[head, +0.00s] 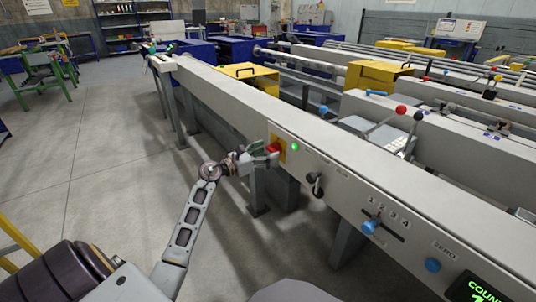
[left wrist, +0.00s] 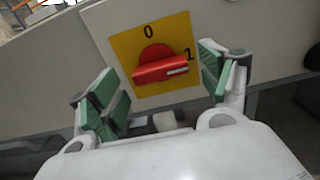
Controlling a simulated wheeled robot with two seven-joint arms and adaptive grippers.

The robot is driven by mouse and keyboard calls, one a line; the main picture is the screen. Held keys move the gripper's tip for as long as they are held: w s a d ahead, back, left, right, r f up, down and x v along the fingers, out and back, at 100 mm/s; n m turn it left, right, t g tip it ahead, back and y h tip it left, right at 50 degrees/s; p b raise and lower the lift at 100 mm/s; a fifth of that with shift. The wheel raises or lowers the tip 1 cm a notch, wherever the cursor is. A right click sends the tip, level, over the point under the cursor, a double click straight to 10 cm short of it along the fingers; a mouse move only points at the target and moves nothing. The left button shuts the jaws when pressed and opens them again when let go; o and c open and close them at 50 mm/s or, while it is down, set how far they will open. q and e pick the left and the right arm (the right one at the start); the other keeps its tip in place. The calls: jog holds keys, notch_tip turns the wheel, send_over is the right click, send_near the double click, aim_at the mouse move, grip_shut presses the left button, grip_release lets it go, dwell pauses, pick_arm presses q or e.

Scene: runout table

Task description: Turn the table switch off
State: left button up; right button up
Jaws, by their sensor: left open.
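The table switch is a red rotary knob (left wrist: 160,66) on a yellow plate (left wrist: 183,32) marked 0 at the top and 1 at the right. The white mark on its handle points right, toward the 1. In the head view the red knob (head: 273,148) sits on the front of the long grey table (head: 225,93), beside a lit green lamp (head: 295,146). My left gripper (head: 262,155) is open in front of the knob. In the left wrist view its green-padded fingers (left wrist: 163,88) stand on either side of the knob, apart from it. My right gripper is not seen.
Right of the lamp on the table front are a black lever (head: 315,184), a numbered slot with a blue knob (head: 370,226), another blue knob (head: 432,265) and a green counter display (head: 474,290). Table legs stand below.

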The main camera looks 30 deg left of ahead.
pick_arm(q)
jog(key=shift+w+d, duration=0.15)
jog(key=shift+w, duration=0.2)
jog(key=c, duration=1)
